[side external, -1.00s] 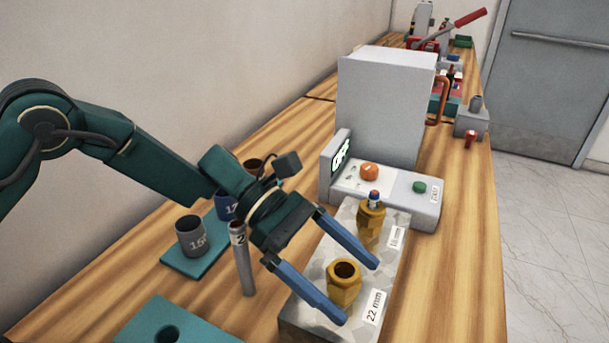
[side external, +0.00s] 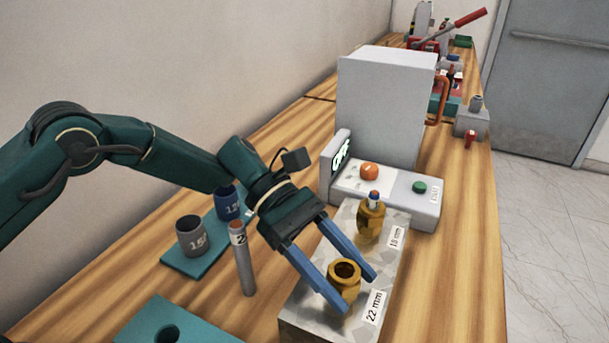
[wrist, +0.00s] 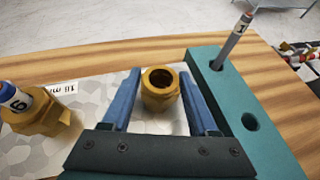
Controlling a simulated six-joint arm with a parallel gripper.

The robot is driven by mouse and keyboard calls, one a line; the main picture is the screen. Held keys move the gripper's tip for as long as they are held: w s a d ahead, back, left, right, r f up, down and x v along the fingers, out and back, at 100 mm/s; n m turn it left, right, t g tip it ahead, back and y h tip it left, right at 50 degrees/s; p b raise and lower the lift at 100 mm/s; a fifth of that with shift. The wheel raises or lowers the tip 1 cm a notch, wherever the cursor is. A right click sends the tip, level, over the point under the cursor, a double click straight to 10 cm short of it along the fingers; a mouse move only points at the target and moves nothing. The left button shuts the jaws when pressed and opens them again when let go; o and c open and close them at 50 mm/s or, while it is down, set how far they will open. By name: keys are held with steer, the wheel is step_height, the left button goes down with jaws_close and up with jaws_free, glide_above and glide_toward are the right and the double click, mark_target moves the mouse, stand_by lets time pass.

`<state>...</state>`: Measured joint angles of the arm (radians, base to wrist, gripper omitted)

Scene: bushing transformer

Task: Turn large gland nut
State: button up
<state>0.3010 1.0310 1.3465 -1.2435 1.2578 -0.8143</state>
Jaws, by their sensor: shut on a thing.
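The large gland nut (side external: 343,284) is brass with a dark open bore and stands upright at the 22 mm label (side external: 373,307) on the grey speckled block (side external: 301,315). It also shows in the wrist view (wrist: 160,92). My gripper (side external: 356,292) points down at it with one blue finger on each side, shut on the nut. The wrist view shows the fingers (wrist: 160,76) flanking it. A smaller brass gland (side external: 370,222) with a blue-and-red-tipped cable end in it stands behind on the same block; it also shows in the wrist view (wrist: 38,112).
A grey numbered rod (side external: 243,262) stands left of the block. Grey and blue cups (side external: 190,237) stand on a teal plate. A grey machine with an orange button (side external: 369,171) and green button is behind. A teal holed block (side external: 165,325) is in front.

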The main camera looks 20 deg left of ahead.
steer(key=shift+r+m+g+y, duration=0.1)
steer(key=shift+m+g+y, duration=0.5)
steer(key=shift+m+g, duration=0.6)
steer(key=o, duration=1.5)
steer(key=shift+o, duration=0.2)
steer(key=shift+w+a, duration=0.1)
steer(key=shift+w+a+r, duration=0.1)
steer(key=shift+a+r, duration=0.05)
steer(key=shift+a+r+n+t+h, duration=0.8)
steer(key=shift+a+r+n+t, duration=1.3)
steer(key=shift+a, duration=2.05)
steer(key=shift+w+x, duration=0.2)
steer(key=shift+x, duration=1.45)
steer(key=shift+w+x, duration=0.2)
steer(key=shift+x, duration=1.45)
steer(key=shift+w+x, duration=0.15)
steer(key=shift+x, duration=1.5)
steer(key=shift+f, duration=0.2)
